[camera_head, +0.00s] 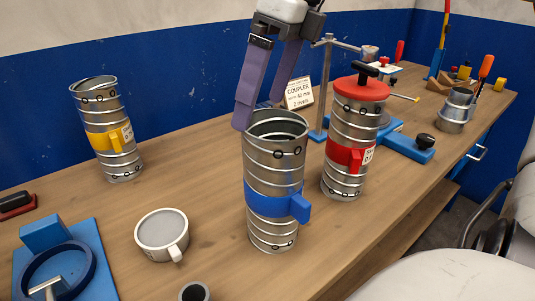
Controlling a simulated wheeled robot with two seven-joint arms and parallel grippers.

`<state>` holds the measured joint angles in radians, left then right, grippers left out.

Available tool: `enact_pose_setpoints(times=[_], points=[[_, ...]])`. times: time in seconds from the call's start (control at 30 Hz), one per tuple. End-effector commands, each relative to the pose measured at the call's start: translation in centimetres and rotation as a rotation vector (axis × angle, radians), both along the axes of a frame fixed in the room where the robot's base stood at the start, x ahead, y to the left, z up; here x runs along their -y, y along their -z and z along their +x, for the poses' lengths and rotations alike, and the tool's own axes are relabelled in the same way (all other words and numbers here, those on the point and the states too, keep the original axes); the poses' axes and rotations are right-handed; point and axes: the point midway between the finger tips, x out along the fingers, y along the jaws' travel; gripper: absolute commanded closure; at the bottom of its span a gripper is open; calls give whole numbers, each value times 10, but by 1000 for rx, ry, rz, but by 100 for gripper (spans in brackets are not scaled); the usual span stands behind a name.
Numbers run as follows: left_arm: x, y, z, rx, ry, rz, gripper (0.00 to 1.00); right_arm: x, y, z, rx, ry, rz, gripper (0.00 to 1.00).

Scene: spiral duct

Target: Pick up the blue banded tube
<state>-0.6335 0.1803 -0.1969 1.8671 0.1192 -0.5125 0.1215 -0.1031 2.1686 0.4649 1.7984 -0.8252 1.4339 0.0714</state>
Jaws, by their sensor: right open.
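The blue banded tube (271,205) is a ribbed metal duct piece standing upright on the bench near the middle of the view. It has an open top, a blue band and a blue tab on its right side. My right gripper (259,115) has two purple fingers and comes down from above at the tube's rim. It is open with nothing held. One fingertip is by the rim's left edge and the other by its far side. I cannot tell if they touch the rim. My left gripper is not in view.
A red-banded tube (348,155) with a red lid stands close to the right. A yellow-banded tube (111,139) stands at the back left. A white mug (162,234) and a blue fixture (95,254) are at the front left. A stand (326,88) and a card (299,93) are behind.

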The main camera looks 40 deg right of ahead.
Motion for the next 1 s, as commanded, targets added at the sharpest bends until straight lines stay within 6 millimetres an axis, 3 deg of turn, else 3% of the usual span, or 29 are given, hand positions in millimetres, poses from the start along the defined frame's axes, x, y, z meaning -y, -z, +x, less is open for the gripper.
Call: enact_pose_setpoints(times=[0.1,0.3,0.6,0.77,1.0], points=[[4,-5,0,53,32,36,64,-7,7,-18,-118,-15,-113,0],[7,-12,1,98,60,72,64,-13,13,-32,-210,-24,-198,0],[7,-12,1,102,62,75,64,-12,54,-34,-218,-25,-202,0],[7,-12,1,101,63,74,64,-11,64,-34,-215,-24,-201,0],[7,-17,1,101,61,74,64,-6,99,-33,-218,-25,-200,0]])
